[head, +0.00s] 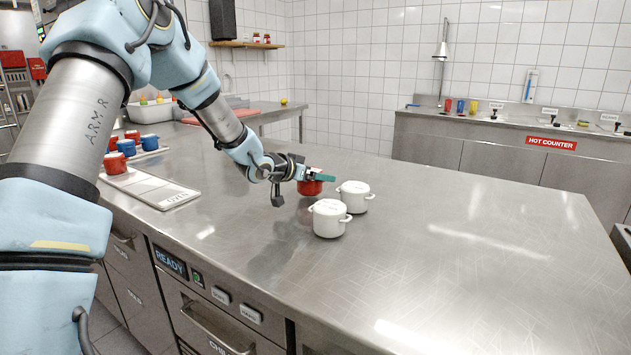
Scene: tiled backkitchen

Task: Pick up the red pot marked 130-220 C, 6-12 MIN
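A small red pot (311,188) stands on the steel counter, partly hidden by my gripper. Any marking on it cannot be read here. My gripper (321,177) reaches in from the left, its green fingers at the top of this red pot. I cannot tell whether the fingers touch it or how far apart they are. More red pots (114,163) stand at the left with blue ones, partly hidden behind my arm; no writing on them is legible.
Two white lidded pots (329,219) (355,197) stand close to the right of and in front of the red pot. A labelled flat tray (165,194) lies at the left. The counter's right half (480,250) is clear. A hot counter (551,142) runs along the back wall.

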